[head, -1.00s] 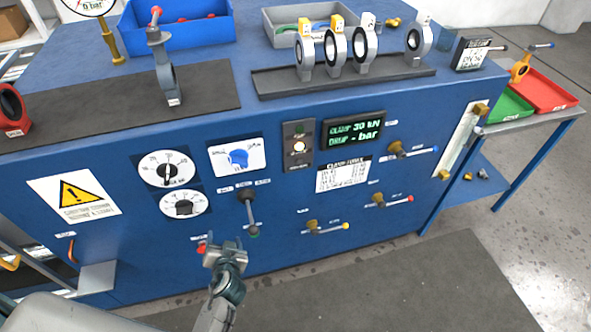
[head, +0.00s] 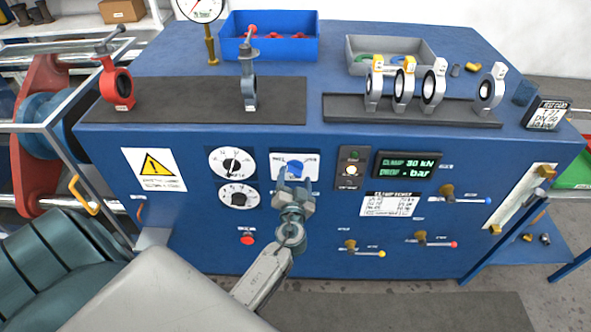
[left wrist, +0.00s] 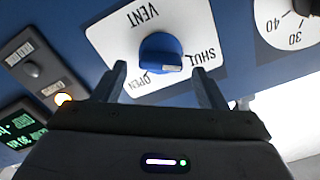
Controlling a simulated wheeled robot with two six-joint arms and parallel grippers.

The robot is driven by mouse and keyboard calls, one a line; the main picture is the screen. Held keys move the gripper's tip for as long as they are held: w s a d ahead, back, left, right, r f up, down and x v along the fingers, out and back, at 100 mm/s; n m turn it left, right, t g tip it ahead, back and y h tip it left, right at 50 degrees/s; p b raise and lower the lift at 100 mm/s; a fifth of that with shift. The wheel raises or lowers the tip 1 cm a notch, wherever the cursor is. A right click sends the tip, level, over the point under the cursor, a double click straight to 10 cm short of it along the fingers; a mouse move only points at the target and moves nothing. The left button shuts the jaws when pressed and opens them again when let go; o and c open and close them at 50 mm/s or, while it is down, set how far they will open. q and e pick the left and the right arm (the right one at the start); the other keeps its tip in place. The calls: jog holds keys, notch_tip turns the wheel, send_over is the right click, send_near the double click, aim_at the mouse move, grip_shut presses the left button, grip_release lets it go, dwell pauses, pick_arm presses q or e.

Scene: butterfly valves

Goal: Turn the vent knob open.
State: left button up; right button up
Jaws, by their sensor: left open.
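The vent knob (head: 294,167) is a blue round knob on a white plate (head: 314,162) on the blue front panel. In the left wrist view the knob (left wrist: 160,50) shows upside down, with a pale mark at its lower right edge, and the plate (left wrist: 110,38) reads VENT, OPEN and SHUT. My left gripper (head: 296,184) is open and empty in front of the plate. In the left wrist view its fingers (left wrist: 160,75) stand to either side of the knob's lower part, apart from it. My right gripper is not in view.
Two dials (head: 232,163) lie left of the plate. A lamp panel (head: 350,170) and a green display (head: 408,164) are to the right. A red button (head: 247,237) and levers with coloured tips (head: 365,249) sit lower. Valves (head: 489,92) and a blue bin (head: 300,45) stand on the bench top.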

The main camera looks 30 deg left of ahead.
pick_arm(q)
jog(key=shift+x, duration=1)
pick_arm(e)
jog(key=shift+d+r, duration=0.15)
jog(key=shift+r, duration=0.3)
pick_arm(q)
jog(key=shift+c, duration=0.3)
jog(key=c, duration=0.9)
jog(key=shift+f, duration=0.1)
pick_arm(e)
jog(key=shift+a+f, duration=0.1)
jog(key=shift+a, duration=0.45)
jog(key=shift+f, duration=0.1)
